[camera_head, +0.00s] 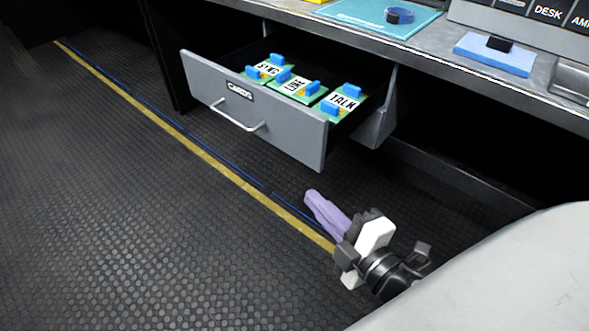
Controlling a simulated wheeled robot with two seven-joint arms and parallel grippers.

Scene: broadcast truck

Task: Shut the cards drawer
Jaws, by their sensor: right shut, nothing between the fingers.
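The cards drawer (258,110) is grey, labelled CARDS, and stands pulled out from under the counter. Its front panel carries a light bar handle (237,118). Several green cards with blue clips lie inside it, among them one reading TALK (343,101). My right gripper (312,196) is shut and empty, with its purple fingers together. It is below and to the right of the drawer front in the picture, apart from it and over the dark floor. My left gripper is not in view.
The grey counter (440,62) runs above the drawer. It holds a teal mat (350,18) with a dark blue round object (399,15), and a blue block with a black piece (495,54). The textured floor (120,210), with a yellow line (190,145), is clear in front.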

